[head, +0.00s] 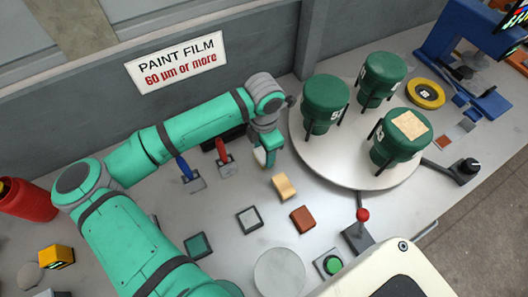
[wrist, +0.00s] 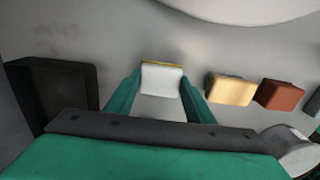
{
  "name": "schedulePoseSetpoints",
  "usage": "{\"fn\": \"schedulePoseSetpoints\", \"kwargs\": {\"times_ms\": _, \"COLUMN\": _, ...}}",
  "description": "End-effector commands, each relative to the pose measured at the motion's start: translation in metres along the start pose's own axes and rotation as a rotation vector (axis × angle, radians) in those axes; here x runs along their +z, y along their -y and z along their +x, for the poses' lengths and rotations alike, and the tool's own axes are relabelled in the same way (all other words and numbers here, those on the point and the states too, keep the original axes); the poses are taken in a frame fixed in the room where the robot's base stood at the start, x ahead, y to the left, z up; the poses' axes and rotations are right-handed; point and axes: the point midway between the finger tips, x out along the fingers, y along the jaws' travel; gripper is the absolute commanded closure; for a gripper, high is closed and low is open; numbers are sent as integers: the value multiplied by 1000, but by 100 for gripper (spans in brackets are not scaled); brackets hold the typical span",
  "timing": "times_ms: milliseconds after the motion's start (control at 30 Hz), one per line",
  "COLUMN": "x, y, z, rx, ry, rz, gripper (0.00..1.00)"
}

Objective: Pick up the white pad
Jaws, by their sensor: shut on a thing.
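The white pad (wrist: 162,78) is a small block with a white face and a yellowish top edge. It sits between the two green fingers of my gripper (wrist: 158,88) in the wrist view, and the gripper is shut on it. In the head view my gripper (head: 266,158) points down just left of the turntable, with a sliver of the white pad (head: 260,156) showing at the fingers. Most of the pad is hidden there by the fingers. I cannot tell whether it touches the table.
A tan pad (head: 284,186) and a red-brown pad (head: 303,219) lie nearby. A black box (wrist: 52,92) stands left of the gripper. The turntable (head: 330,165) carries green cylinders (head: 325,92). Blue and red levers (head: 223,152) stand left; a red-knobbed lever (head: 361,225) stands in front.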

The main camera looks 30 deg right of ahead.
Motion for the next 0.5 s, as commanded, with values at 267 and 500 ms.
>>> {"fn": "schedulePoseSetpoints", "kwargs": {"times_ms": 267, "x": 2, "y": 9, "z": -37, "rx": 4, "ry": 1, "rz": 5, "gripper": 73}}
{"fn": "schedulePoseSetpoints", "kwargs": {"times_ms": 500, "x": 10, "y": 51, "z": -87, "rx": 5, "ry": -1, "rz": 7, "gripper": 73}}
